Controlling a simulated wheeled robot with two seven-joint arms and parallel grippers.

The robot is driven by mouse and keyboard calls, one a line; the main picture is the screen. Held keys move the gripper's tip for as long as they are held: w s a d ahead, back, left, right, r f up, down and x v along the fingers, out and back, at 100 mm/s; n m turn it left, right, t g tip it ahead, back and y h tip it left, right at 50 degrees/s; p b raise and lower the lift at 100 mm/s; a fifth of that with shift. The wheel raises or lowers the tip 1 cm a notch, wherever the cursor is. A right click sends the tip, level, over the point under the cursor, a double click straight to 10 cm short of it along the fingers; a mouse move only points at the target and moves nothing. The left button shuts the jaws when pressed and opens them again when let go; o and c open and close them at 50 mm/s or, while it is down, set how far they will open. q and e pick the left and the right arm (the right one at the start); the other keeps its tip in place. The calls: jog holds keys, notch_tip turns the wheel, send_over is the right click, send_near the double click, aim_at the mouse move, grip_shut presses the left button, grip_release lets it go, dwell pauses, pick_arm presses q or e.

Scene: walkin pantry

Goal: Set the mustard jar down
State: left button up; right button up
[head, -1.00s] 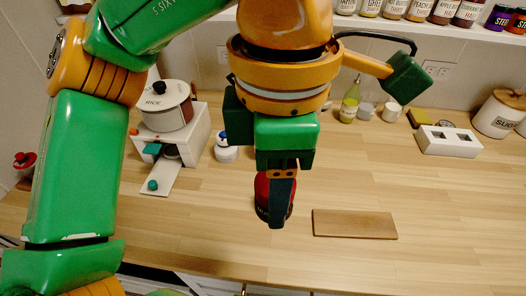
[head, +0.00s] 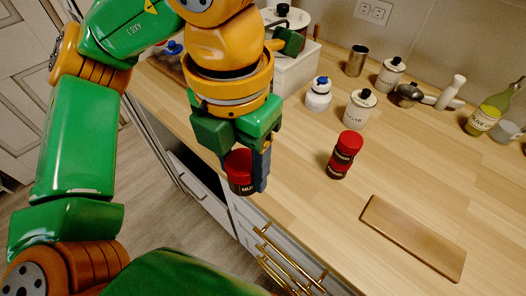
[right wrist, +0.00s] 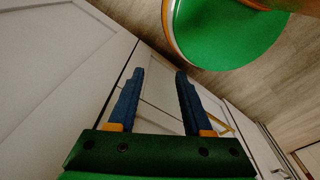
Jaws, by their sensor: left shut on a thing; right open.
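The mustard jar (head: 238,172), red-lidded with a dark red body and a partly visible label starting "MU", is in my left gripper (head: 248,175). The gripper points down and is shut on the jar. In the head view the jar appears at the counter's front edge, with drawers and floor behind it, clear of the worktop. My right gripper (right wrist: 160,75) is open and empty in the right wrist view, facing white cabinet fronts.
Two red-lidded jars (head: 342,155) stand stacked on the wooden counter (head: 310,195). A wooden board (head: 413,238) lies to their right. A sugar canister (head: 359,109) and a white blue-capped bottle (head: 319,94) stand behind. Brass handles (head: 285,260) show below the edge.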

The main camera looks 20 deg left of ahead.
pick_arm(q)
jog(key=w+f+p, duration=0.1)
jog(key=w+f, duration=0.2)
jog(key=w, duration=0.1)
jog(key=w+f, duration=0.3)
jog(key=w, duration=0.2)
jog(key=w+f+p, duration=0.1)
jog(key=w+f, duration=0.2)
jog(key=w, duration=0.1)
jog(key=shift+w+a+f+p, duration=0.1)
jog(key=shift+w+f+p, duration=0.05)
jog(key=shift+w+p, duration=0.15)
notch_tip(320, 180, down, 3)
jog(key=shift+w+r+p, duration=0.1)
jog(key=shift+w+p, duration=0.05)
jog(key=shift+p, duration=0.6)
jog(key=shift+f, duration=0.4)
jog(key=shift+f+b, duration=0.3)
jog(key=shift+b, duration=0.1)
jog(key=o, duration=1.3)
jog(key=shift+r, duration=0.1)
